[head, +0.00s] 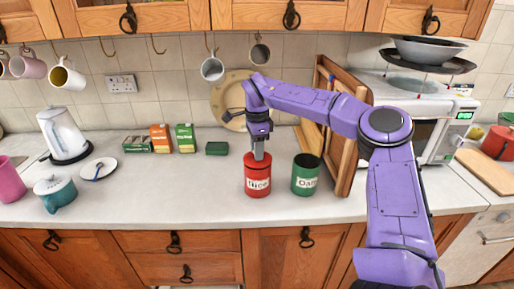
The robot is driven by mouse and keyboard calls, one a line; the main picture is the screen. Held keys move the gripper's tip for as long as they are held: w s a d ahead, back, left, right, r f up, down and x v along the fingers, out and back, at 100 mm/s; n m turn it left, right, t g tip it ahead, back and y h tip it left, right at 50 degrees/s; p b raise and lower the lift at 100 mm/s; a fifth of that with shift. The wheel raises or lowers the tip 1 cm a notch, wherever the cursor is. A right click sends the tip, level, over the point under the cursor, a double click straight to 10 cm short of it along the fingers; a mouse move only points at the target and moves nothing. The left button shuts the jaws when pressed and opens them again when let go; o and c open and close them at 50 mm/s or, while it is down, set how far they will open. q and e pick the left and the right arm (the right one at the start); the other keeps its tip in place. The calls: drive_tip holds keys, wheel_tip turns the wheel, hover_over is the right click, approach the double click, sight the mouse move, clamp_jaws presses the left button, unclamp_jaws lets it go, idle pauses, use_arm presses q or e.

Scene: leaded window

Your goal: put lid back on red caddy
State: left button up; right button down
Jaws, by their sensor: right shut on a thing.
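The red caddy (257,184), labelled "Rice", stands upright on the counter near the middle of the head view. My right gripper (259,156) points straight down at its top, with its fingers shut on what looks like the red lid (248,159). The lid is at the caddy's mouth; the fingers hide part of it, and I cannot tell whether it is fully seated. My left gripper is not in view.
An open green caddy (305,178) stands close on the right, before a leaning wooden board (348,150). A dark green block (217,148) and several small boxes (161,138) are behind left. A teal pot (55,193) is far left. The counter left of the red caddy is clear.

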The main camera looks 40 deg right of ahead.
idle(0.3)
drive_tip(key=shift+c, duration=1.2)
unclamp_jaws()
wheel_tip(320, 180, up, 7)
drive_tip(key=p, duration=0.7)
clamp_jaws()
drive_tip(key=shift+f, duration=0.15)
idle(0.8)
